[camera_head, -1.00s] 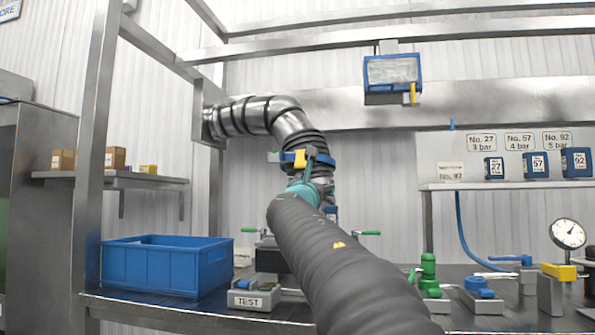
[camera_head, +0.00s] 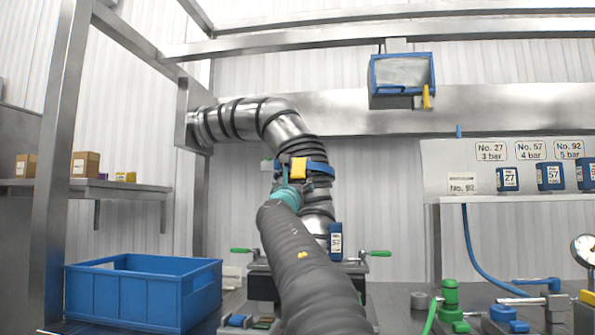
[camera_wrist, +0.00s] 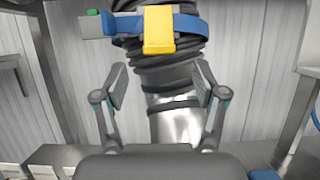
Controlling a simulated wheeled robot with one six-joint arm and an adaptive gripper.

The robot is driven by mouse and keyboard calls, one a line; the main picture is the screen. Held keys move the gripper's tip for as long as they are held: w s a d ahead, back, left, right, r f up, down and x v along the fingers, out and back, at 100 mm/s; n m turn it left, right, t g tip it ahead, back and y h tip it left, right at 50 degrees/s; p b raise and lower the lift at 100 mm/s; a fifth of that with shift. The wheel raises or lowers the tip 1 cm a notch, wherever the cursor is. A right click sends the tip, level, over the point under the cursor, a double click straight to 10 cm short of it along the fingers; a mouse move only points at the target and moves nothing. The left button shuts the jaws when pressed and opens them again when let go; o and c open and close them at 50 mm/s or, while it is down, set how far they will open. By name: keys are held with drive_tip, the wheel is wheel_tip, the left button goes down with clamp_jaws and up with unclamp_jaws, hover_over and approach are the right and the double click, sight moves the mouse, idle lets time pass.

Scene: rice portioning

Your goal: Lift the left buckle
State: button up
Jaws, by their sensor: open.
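Nothing is between the fingertips except the hose behind. In the head view, my arm partly hides the lower hose and the fingers are hard to make out.
A blue crate (camera_head: 140,297) stands at the left. A blue-framed box (camera_head: 401,78) with a yellow tab hangs at upper right. Green-handled fixtures (camera_head: 376,254) flank the hose's lower end. A shelf (camera_head: 515,199) with blue numbered blocks is at the right.

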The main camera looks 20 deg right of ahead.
sight(297, 176)
drive_tip(key=p+x, duration=0.3)
drive_tip(key=x, duration=0.2)
drive_tip(key=shift+w+r, duration=0.15)
drive_tip(key=shift+r, duration=0.05)
drive_tip(key=shift+p+x, duration=0.6)
drive_tip(key=shift+x, duration=0.3)
drive_tip(key=shift+f, duration=0.15)
clamp_jaws()
